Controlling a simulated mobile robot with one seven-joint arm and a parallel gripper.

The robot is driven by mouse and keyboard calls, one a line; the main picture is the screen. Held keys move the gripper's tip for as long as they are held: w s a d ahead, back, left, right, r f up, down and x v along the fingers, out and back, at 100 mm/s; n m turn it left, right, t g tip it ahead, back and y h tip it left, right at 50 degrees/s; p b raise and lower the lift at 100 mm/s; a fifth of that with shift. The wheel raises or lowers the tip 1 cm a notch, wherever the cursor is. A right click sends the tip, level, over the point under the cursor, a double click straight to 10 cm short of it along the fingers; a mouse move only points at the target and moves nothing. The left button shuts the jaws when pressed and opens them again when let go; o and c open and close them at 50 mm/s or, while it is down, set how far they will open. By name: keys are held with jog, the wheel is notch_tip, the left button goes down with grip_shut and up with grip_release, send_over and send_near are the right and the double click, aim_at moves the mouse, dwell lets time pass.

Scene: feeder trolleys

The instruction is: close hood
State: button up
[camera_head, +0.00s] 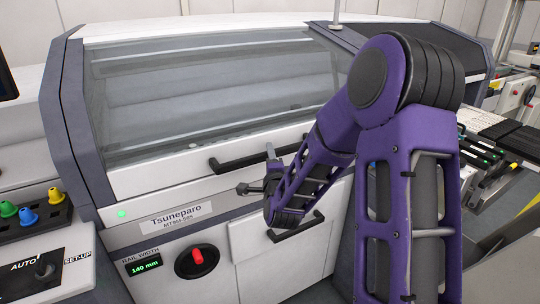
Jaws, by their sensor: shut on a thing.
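The hood (215,85) of the machine is a wide, sloped cover with a clear grey window in a white frame. It lies low over the machine, with its lower edge close to the front panel. I cannot tell whether it is fully seated. Its black bar handle (236,163) runs along the front lower edge. My gripper (264,174) is at the right part of this handle and is shut on it.
A second black handle (296,227) sits on the cabinet door below. Coloured buttons (28,215) stand at the left. Feeder trolleys (490,160) stand at the right.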

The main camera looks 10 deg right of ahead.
grip_shut()
dwell(0.9)
jog(key=shift+r, duration=0.25)
jog(key=s+d+r+p, duration=0.1)
jog(key=s+r+p, duration=0.2)
jog(key=r, duration=0.4)
jog(key=shift+s+g+p, duration=0.35)
jog(key=shift+g+p, duration=0.05)
jog(key=shift+p, duration=0.25)
jog(key=shift+d+r, duration=0.1)
